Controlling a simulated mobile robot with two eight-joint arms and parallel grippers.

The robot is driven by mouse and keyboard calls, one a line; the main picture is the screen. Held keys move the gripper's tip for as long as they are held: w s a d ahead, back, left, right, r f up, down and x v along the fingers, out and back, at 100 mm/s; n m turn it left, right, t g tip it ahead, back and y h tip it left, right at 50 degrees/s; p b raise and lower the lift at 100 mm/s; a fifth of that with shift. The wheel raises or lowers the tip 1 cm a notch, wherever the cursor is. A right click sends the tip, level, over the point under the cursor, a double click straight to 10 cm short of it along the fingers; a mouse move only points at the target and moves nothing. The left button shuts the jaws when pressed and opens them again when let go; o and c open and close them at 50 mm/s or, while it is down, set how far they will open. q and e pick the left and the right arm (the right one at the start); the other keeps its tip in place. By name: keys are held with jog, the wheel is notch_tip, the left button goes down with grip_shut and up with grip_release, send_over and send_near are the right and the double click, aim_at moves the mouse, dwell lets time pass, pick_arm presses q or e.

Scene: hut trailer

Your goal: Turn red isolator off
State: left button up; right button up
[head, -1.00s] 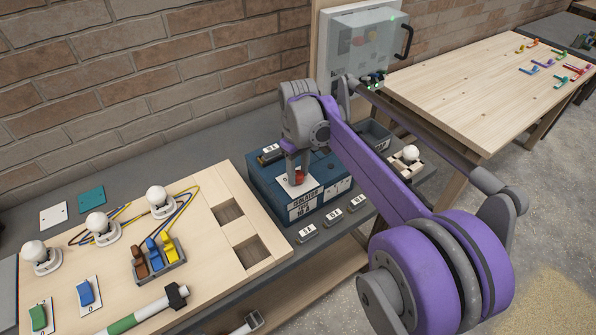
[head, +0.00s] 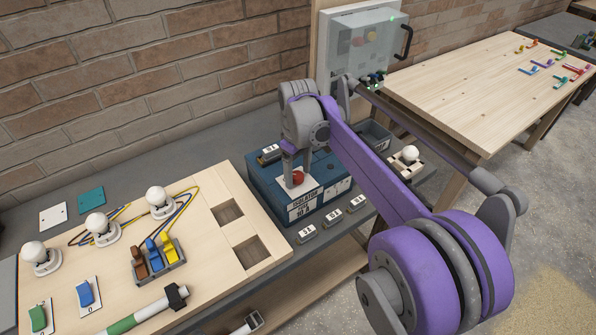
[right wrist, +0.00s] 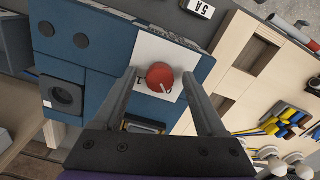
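The red isolator knob (head: 298,177) sits on a white plate on top of the blue box (head: 319,206) labelled isolator. In the right wrist view the red knob (right wrist: 160,77) lies between my fingertips, with a visible gap on both sides. My right gripper (right wrist: 159,76) is open and points down at the knob. In the head view my right gripper (head: 293,172) is at the box top, with one finger left of the knob; the other is mostly hidden. My left gripper is not in view.
A wooden board (head: 150,258) with bulbs, coloured switches and a hammer lies to the left. Small labelled blocks (head: 332,216) stand in front of the box. A wooden table (head: 480,80) with coloured pieces is at the right.

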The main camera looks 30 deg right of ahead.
aim_at(298, 175)
jog(key=shift+r, duration=0.1)
notch_tip(298, 175, up, 11)
jog(key=shift+f+p, duration=0.2)
jog(key=shift+p, duration=0.15)
dwell(0.6)
